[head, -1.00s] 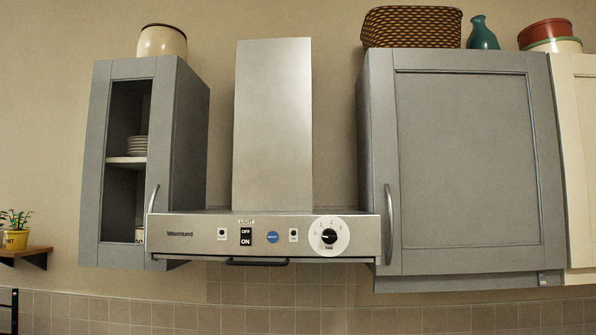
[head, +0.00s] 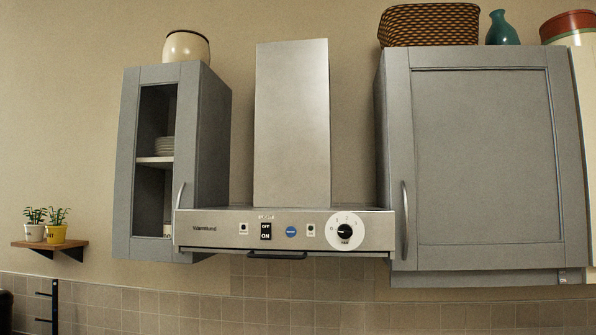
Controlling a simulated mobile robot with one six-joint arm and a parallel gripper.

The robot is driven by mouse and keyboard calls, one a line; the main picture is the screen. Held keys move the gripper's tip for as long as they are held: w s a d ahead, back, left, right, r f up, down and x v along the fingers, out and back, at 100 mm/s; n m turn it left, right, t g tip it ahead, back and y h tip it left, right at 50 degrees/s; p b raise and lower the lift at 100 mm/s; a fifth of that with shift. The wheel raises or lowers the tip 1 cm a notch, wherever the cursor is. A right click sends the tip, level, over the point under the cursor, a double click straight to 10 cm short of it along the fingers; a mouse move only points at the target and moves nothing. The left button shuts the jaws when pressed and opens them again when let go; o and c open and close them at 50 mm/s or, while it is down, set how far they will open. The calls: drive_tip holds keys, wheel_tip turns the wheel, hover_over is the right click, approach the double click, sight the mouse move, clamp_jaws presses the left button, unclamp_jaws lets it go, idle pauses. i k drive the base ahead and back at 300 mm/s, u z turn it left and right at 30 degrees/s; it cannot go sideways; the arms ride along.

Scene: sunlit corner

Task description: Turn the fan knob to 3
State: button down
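The fan knob (head: 344,231) is a small black dial on a round white plate (head: 345,243) at the right end of the range hood's front panel. Numbers stand around it on the plate; its pointer appears to face left, near the 0. The steel range hood (head: 212,229) hangs on the wall between two grey cabinets. Its panel also carries a black OFF/ON light switch (head: 266,231), a round blue button (head: 291,231) and two small buttons. My gripper is not in view.
A grey cabinet with an open-looking front (head: 146,230) is left of the hood. A large closed grey cabinet (head: 484,170) is right of it, its handle (head: 405,220) near the knob. A dark handle bar (head: 276,255) hangs under the hood. A shelf (head: 50,246) holds potted plants.

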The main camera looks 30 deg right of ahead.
sight(345, 231)
drive_tip(key=z, duration=0.75)
drive_tip(key=k, duration=0.95)
drive_tip(key=u, duration=0.05)
drive_tip(key=i, duration=0.8)
drive_tip(key=z, duration=0.05)
